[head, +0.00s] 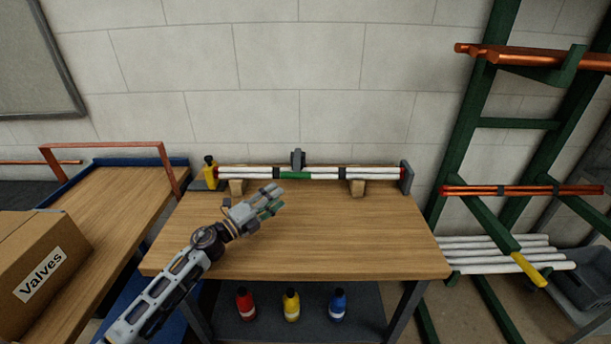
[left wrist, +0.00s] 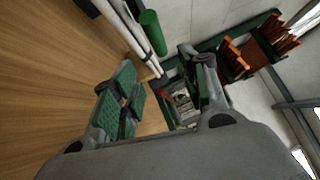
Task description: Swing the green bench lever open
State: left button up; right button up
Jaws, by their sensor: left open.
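The bar lies across the back of the wooden bench (head: 330,235) on two wooden blocks. In the left wrist view the green sleeve (left wrist: 152,33) shows near the top, beyond the fingers. My left gripper (head: 272,200) is open and empty above the bench, in front of and slightly left of the sleeve, apart from it. Its green-padded fingers (left wrist: 160,95) stand spread in the left wrist view. My right gripper is in neither view.
A cart with a Valves box (head: 40,262) is at left. A green pipe rack (head: 466,110) is at right. The bench's right front is clear.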

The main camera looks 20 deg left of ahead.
aim_at(302, 178)
pick_arm(q)
jog(key=shift+w, duration=0.15)
jog(key=shift+x, duration=6.8)
jog(key=shift+c, duration=0.2)
grip_shut()
